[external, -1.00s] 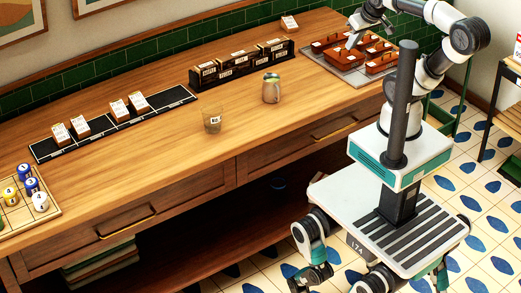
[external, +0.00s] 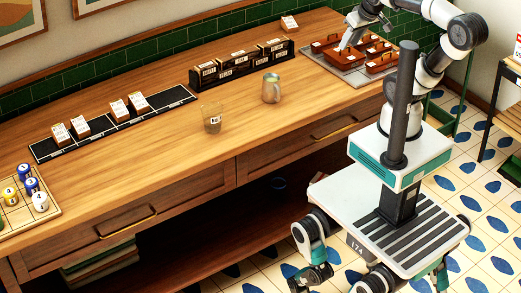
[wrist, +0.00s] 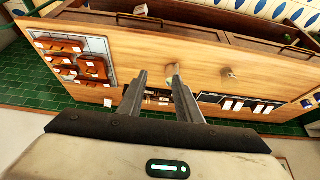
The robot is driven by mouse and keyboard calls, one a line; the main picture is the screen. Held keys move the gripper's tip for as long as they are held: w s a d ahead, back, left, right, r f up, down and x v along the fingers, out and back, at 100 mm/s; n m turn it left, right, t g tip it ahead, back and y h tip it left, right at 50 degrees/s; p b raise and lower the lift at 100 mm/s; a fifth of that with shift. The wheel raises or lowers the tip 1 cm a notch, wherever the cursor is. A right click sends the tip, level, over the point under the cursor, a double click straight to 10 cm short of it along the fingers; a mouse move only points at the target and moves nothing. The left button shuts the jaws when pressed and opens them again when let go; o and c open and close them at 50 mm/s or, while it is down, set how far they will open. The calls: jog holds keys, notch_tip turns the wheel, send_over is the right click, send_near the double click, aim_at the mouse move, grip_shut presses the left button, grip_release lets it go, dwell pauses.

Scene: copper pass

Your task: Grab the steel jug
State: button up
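The steel jug (external: 271,88) stands upright on the wooden counter, right of the middle in the external view. In the wrist view the jug (wrist: 173,71) shows small, just beyond the tip of the right finger, partly covered by it. My gripper (wrist: 157,78) is open, with two separate metal fingers and nothing between them. In the external view my gripper (external: 345,42) is in the air over the brown trays area, right of the jug and well apart from it.
A clear glass (external: 212,118) with a label stands left of the jug. A dark rack of labelled boxes (external: 240,68) is behind it. Brown trays (external: 382,62) lie on a grey mat at right. A black strip with small boxes (external: 115,122) is at left. The front counter is clear.

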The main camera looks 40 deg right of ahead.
jog(key=w+a+f+g+b, duration=0.1)
jog(key=w+a+f+g, duration=0.15)
jog(key=w, duration=0.95)
jog(key=g+b, duration=0.2)
jog(key=g, duration=0.1)
send_over(279, 91)
notch_tip(279, 91, down, 13)
notch_tip(279, 91, down, 11)
jog(key=shift+w+d+r, duration=0.1)
jog(key=shift+w, duration=0.05)
jog(key=shift+w+f+p, duration=0.1)
jog(key=shift+f+p, duration=0.4)
jog(key=shift+f, duration=2.8)
grip_shut()
